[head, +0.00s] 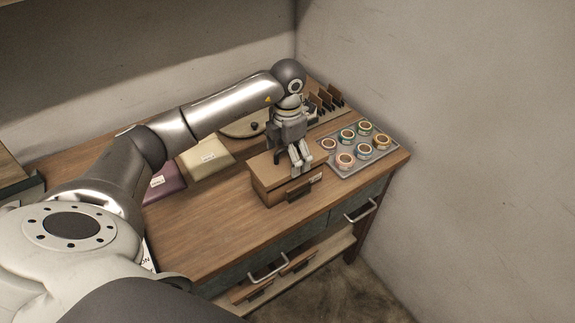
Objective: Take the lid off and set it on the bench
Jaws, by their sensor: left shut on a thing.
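A brown wooden box (262,190) stands on the bench (205,228) towards its right half. Its flat brown lid (268,170) lies on top and looks level. My left gripper (300,168) points down over the right part of the lid, shut on it, with its fingers at the top of the box. The fingers hide the part they grip, and I cannot tell whether there is a gap under the lid. My right gripper is not in view.
A grey tray (335,171) with several tape rolls is right of the box. A dark slotted rack (327,103) stands behind. Cream (207,158) and purple (166,183) packets lie left, under my arm. The bench front left of the box is clear.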

